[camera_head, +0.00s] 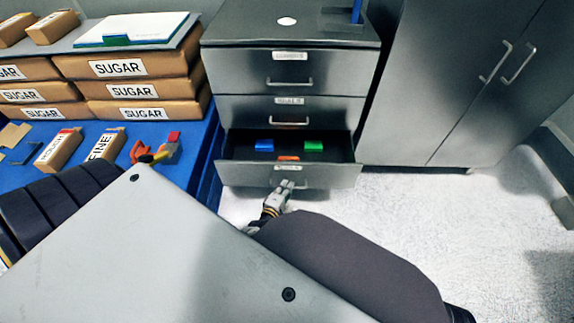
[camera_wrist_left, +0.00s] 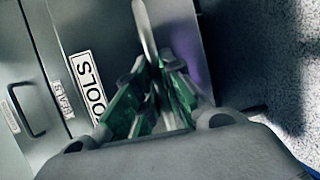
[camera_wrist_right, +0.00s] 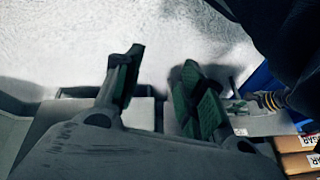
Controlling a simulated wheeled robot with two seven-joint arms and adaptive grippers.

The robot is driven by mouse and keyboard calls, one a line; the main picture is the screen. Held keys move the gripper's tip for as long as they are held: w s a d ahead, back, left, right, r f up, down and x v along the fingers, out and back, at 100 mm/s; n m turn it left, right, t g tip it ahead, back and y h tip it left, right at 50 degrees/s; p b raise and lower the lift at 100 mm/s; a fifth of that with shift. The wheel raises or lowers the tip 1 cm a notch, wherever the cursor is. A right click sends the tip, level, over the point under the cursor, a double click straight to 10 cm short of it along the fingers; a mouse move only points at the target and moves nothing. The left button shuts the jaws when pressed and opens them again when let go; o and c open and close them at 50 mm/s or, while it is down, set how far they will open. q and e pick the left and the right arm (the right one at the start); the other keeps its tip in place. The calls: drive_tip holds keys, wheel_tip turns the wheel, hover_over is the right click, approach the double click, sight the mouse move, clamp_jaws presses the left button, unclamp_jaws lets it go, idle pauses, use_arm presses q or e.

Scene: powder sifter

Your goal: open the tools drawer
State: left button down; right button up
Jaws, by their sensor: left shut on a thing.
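The tools drawer (camera_head: 235,174) is the bottom one of the grey cabinet. It stands pulled out, showing its inside with a blue, a green and an orange item. Its front with the label "TOOLS" also shows in the left wrist view (camera_wrist_left: 90,85). My left gripper (camera_head: 288,185) is at the drawer's front, shut on its bar handle (camera_wrist_left: 146,32); its fingers (camera_wrist_left: 155,88) lie on both sides of the bar. My right gripper (camera_wrist_right: 160,66) shows in the right wrist view with its fingers apart and nothing between them. I cannot make it out in the head view.
Two upper drawers (camera_head: 240,72) are shut. A blue table (camera_head: 202,160) with sugar boxes (camera_head: 130,90), small boxes and orange, red and yellow items (camera_head: 155,152) stands left. A tall double-door cabinet (camera_head: 450,80) stands right. The floor (camera_head: 450,215) in front is clear.

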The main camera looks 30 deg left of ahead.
use_arm(q)
drive_tip(key=s+d+p, duration=0.2)
drive_tip(key=s+d, duration=0.4)
drive_tip(key=s, duration=0.4)
drive_tip(key=shift+d+p, duration=0.15)
drive_tip(key=shift+p, duration=0.2)
use_arm(e)
drive_tip(key=shift+s+d+r+g+h, duration=0.25)
drive_tip(key=shift+d+r, duration=0.15)
drive_tip(key=shift+r, duration=0.3)
drive_tip(key=shift+s+d+r+g+h, duration=0.15)
drive_tip(key=shift+d+r+g+h, duration=0.2)
drive_tip(key=shift+r, duration=0.3)
use_arm(q)
drive_tip(key=shift+s, duration=0.1)
drive_tip(key=c, duration=1.8)
unclamp_jaws()
drive_tip(key=shift+r, duration=0.25)
